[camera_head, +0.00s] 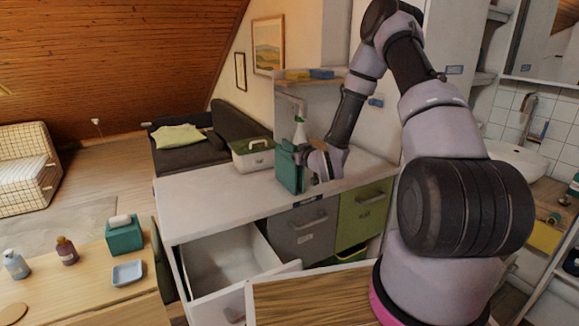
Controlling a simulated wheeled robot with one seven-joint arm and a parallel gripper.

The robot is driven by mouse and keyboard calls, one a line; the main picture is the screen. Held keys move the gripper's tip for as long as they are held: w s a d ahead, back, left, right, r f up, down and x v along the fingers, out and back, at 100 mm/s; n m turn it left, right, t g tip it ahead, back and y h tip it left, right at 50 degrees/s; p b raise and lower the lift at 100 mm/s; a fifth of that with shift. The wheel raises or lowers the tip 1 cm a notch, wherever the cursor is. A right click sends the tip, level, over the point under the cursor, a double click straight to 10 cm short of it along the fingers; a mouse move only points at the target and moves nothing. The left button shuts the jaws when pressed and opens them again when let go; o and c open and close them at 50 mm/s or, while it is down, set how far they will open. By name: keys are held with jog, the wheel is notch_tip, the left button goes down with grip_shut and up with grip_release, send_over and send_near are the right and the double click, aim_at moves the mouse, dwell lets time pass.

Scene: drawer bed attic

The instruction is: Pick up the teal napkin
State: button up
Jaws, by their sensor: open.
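I cannot pick out a teal napkin with certainty. An upright teal object (289,170), box-like in shape, stands on the pale counter (215,195). A second teal block (124,237) with a white rounded thing on top is on the wooden table at the lower left. My arm reaches over the counter from the right. My gripper (312,162) is open, just right of the upright teal object; its fingertips are small and partly hidden, so I cannot tell whether it touches.
A white spray bottle (299,131) rises behind the upright teal object. A lidded green-and-white box (253,155) stands to its left. An empty-looking white drawer (228,265) is pulled out below the counter. The counter's left part is clear.

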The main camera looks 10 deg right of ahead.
aim_at(285, 146)
jog(key=x, duration=0.5)
jog(key=shift+w+r, duration=0.15)
jog(key=shift+w, duration=0.1)
grip_shut()
